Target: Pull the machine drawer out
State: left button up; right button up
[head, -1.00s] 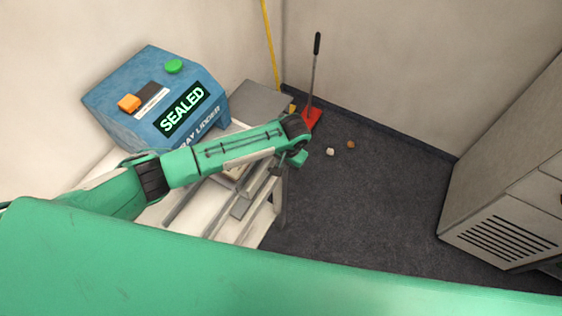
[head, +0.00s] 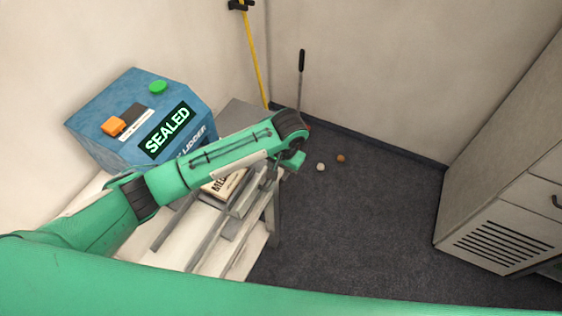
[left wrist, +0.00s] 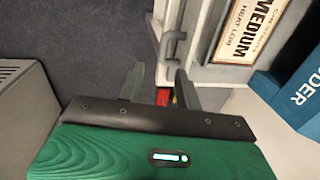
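The blue machine (head: 140,118) with a "SEALED" display stands at the left in the head view. Part of the label (head: 222,187) shows in the head view below my left forearm. My left gripper (left wrist: 158,78) is open and empty. Its fingers point toward the handle, which appears just beyond the right fingertip; I cannot tell whether they touch. In the head view my arm hides most of the drawer. My right gripper is not in view.
A grey cabinet (head: 510,215) with a vent stands at the right. Two small balls, one white (head: 320,167) and one brown (head: 341,158), lie on the dark floor (head: 350,235). Grey rails (head: 210,235) run across the pale stand below the machine. The middle floor is clear.

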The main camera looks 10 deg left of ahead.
pick_arm(q)
jog(key=r, duration=0.4)
jog(key=d+r+b, duration=0.1)
jog(key=r, duration=0.1)
jog(key=shift+s, duration=0.2)
jog(key=shift+f, duration=0.1)
